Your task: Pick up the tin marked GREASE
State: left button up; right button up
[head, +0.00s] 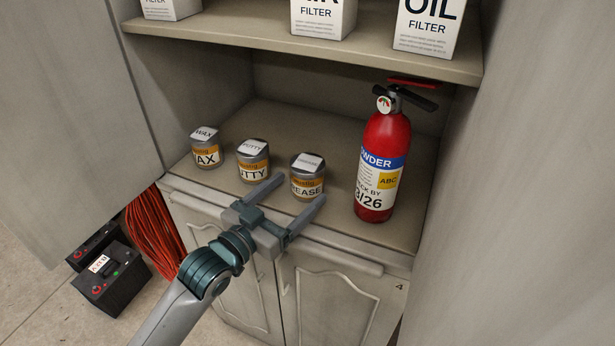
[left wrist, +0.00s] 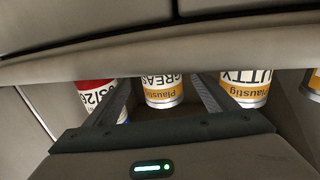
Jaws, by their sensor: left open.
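The tin marked GREASE (head: 307,178) stands upright on the lower cabinet shelf, the rightmost of three tins. In the left wrist view the GREASE tin (left wrist: 162,90) shows upside down between my two fingers. My left gripper (head: 298,193) is open, with its fingers pointing at the shelf from the front. One finger reaches toward the gap between the PUTTY and GREASE tins, the other toward the right side of the GREASE tin. I cannot tell whether either finger touches it. My right gripper is not in view.
The PUTTY tin (head: 253,162) and the WAX tin (head: 206,149) stand to the left. A red fire extinguisher (head: 384,160) stands close on the right. An upper shelf (head: 300,42) with filter boxes hangs above. Cabinet side walls bound the space.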

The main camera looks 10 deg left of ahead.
aim_at(297, 186)
pick_arm(q)
jog(key=shift+w+d+r, duration=0.2)
jog(key=shift+w+r, duration=0.05)
jog(key=shift+w, duration=0.3)
jog(key=x, duration=0.3)
jog(key=shift+r+p, duration=0.25)
jog(key=shift+p, duration=0.1)
jog(key=shift+w+d, duration=0.15)
jog(key=shift+w, duration=0.35)
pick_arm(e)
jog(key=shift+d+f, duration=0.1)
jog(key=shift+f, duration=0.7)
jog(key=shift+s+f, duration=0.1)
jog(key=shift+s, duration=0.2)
pick_arm(q)
jog(key=c, duration=1.4)
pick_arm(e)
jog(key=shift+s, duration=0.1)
pick_arm(q)
jog(key=shift+r, duration=0.15)
jog(key=shift+c, duration=0.2)
